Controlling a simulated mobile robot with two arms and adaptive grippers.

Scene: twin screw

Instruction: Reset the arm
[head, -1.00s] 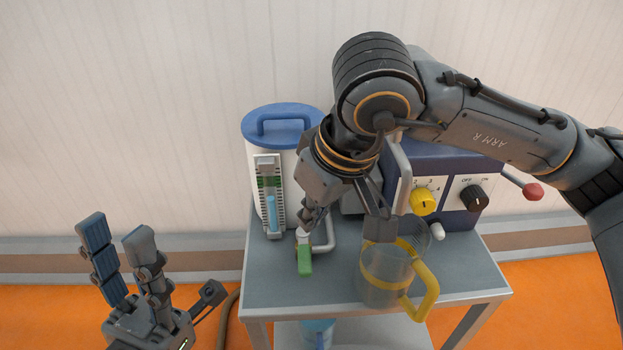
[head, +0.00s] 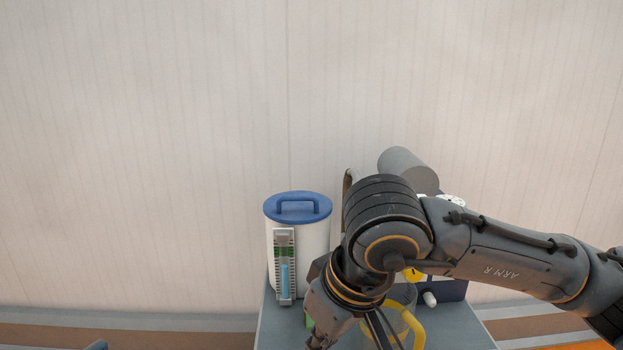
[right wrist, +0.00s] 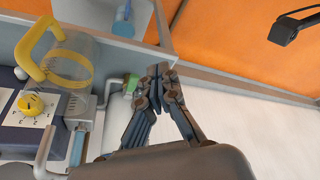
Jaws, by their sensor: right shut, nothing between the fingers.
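My right arm (head: 520,260) comes in from the right in the head view and bends down in front of the bench equipment. My right gripper's fingers (right wrist: 158,72) are together and empty in the right wrist view. In that picture they lie beside a green handle (right wrist: 131,84), and I cannot tell whether they touch it. In the head view the right gripper is low, at the bottom edge, and hard to make out. Of my left gripper only a small tip (head: 97,345) shows at the lower left, so its opening is hidden.
A white tank with a blue lid (head: 298,206) and level gauge (head: 285,266) stands left of my arm. A clear jug with a yellow handle (head: 413,325) and a blue machine with a yellow dial (right wrist: 30,103) are close by. The wall area left of the tank is clear.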

